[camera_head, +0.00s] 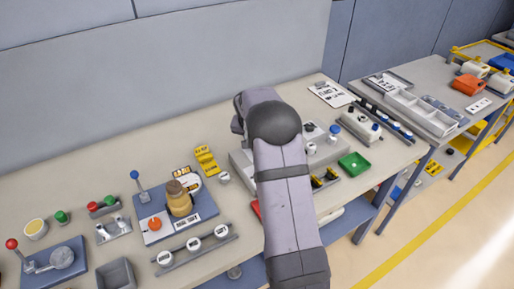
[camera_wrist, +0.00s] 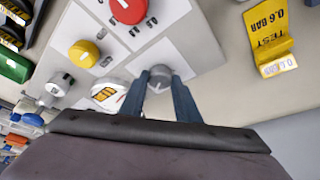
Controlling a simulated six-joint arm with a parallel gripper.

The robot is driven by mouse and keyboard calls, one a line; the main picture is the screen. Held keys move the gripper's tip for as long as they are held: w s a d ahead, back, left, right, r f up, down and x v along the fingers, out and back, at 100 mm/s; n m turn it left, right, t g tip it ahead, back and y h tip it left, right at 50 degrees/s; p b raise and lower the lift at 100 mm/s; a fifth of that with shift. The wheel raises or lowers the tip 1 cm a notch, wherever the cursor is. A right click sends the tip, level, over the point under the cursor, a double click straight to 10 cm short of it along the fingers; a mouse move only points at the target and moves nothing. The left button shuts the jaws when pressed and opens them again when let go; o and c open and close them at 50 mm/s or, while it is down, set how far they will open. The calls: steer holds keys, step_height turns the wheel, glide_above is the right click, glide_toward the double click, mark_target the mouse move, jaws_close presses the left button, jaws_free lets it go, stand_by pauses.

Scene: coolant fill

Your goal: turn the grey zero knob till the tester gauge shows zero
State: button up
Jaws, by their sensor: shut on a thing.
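The grey zero knob (camera_wrist: 160,73) sits on a pale panel in the wrist view, with a light mark on its top. My gripper (camera_wrist: 160,84) has its two blue fingers on either side of the knob, shut on it. A white-faced round dial with yellow and red marks, likely the tester gauge (camera_wrist: 106,95), lies just left of the fingers. It is partly covered by the left finger, and I cannot read its needle. In the head view my arm hides the gripper, the knob and the gauge.
On the panel are a red button (camera_wrist: 128,8) and a yellow knob (camera_wrist: 84,53). A yellow "TEST 0.6 BAR" stand (camera_wrist: 268,38) is at right.

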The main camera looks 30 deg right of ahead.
stand_by(0.4)
steer(key=o, duration=1)
steer(key=shift+o, duration=0.2)
steer(key=shift+r, duration=0.1)
steer(key=b+v, duration=0.2)
steer(key=v, duration=0.5)
steer(key=shift+b, duration=0.3)
steer(key=shift+a+r, duration=0.1)
steer(key=shift+r, duration=0.05)
